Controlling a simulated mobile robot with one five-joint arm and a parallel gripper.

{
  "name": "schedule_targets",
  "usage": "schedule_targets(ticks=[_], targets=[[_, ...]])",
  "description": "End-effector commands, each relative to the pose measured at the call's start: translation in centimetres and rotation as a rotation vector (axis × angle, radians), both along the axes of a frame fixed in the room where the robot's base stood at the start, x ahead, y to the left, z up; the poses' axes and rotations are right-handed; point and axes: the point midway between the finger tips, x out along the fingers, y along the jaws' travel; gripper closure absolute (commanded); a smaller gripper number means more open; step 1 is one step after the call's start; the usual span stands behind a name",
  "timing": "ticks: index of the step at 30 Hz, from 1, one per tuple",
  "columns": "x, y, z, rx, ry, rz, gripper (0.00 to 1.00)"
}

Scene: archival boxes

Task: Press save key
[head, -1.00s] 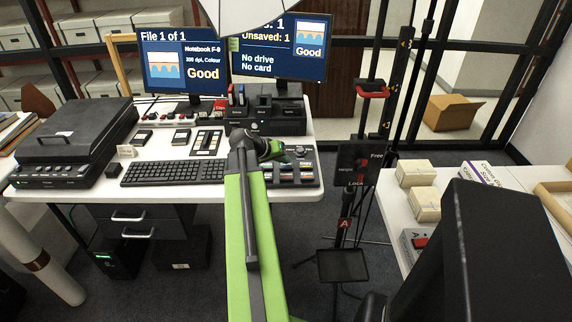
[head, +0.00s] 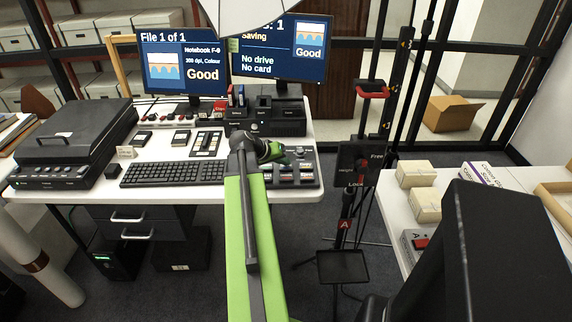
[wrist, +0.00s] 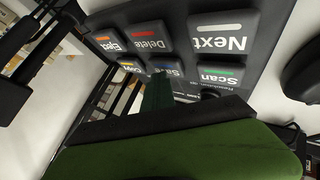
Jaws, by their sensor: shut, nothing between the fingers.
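The save key (wrist: 168,66) shows in the wrist view as a dark key with a blue stripe and the letters "Sa"; the rest is hidden behind my gripper. My gripper (wrist: 160,78) is shut and empty, its green tip overlapping the save key; contact itself is hard to see. In the head view my gripper (head: 280,155) is over the key panel (head: 308,180) at the right of the desk. The right monitor (head: 283,47) reads "Saving" and "No drive, No card".
The next key (wrist: 222,35), scan key (wrist: 220,75), delete key (wrist: 148,37) and eject key (wrist: 110,42) surround the save key closely. A keyboard (head: 172,173) lies left of my arm. A black dock (head: 278,115) stands behind the panel.

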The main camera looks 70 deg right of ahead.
Motion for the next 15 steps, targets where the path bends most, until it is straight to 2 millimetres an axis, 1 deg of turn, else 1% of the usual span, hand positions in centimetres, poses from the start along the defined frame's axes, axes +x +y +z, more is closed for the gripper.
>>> schedule_targets(ticks=[1,6,15], targets=[[0.0,0.0,0.5,0.001,0.000,-0.001,1.00],[0.0,0.0,1.6,0.000,0.000,0.000,1.00],[0.0,0.0,1.5,0.000,0.000,0.000,1.00]])
